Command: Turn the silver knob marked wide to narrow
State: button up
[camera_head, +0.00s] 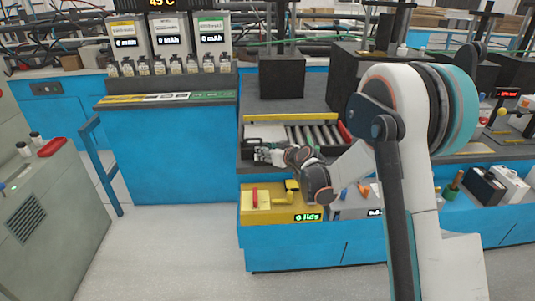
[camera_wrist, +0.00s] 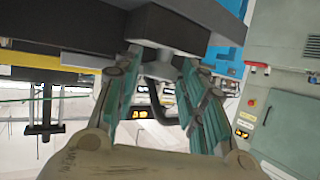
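I cannot make out a silver knob or a "wide"/"narrow" marking in either view. In the head view my gripper (camera_head: 264,153) is at the left front of a roller conveyor (camera_head: 300,136), above a yellow box. In the wrist view the two teal-padded fingers of my gripper (camera_wrist: 162,62) stand apart. A grey piece (camera_wrist: 160,66) under a dark block (camera_wrist: 172,28) shows between or just beyond the fingertips. I cannot tell whether the fingers touch it, and nothing is clearly held.
The yellow box (camera_head: 262,214) with a red lever and green display sits on the blue bench front below my gripper. A black frame (camera_head: 247,150) is beside my gripper. A battery rack (camera_head: 170,75) stands at left. A grey-green cabinet (camera_head: 45,205) is far left. Open floor lies between.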

jog(key=c, duration=0.8)
jog(key=shift+o, duration=0.2)
jog(key=shift+a+m+t+h, duration=0.15)
jog(key=shift+m+t+h, duration=0.15)
jog(key=shift+m+h, duration=0.2)
jog(key=shift+s+a+m+t+h, duration=0.15)
jog(key=shift+m+t+h, duration=0.1)
jog(key=shift+m+h, duration=0.45)
jog(key=shift+a+m+t+h, duration=0.15)
jog(key=shift+m+t+h, duration=0.1)
jog(key=shift+m+h, duration=0.4)
jog(key=shift+a+m+h, duration=0.2)
jog(key=shift+m+h, duration=0.95)
jog(key=shift+h, duration=0.3)
jog(key=shift+m+h, duration=0.8)
jog(key=shift+h, duration=0.1)
jog(key=o, duration=0.8)
jog(key=shift+a, duration=0.1)
jog(key=shift+c, duration=0.2)
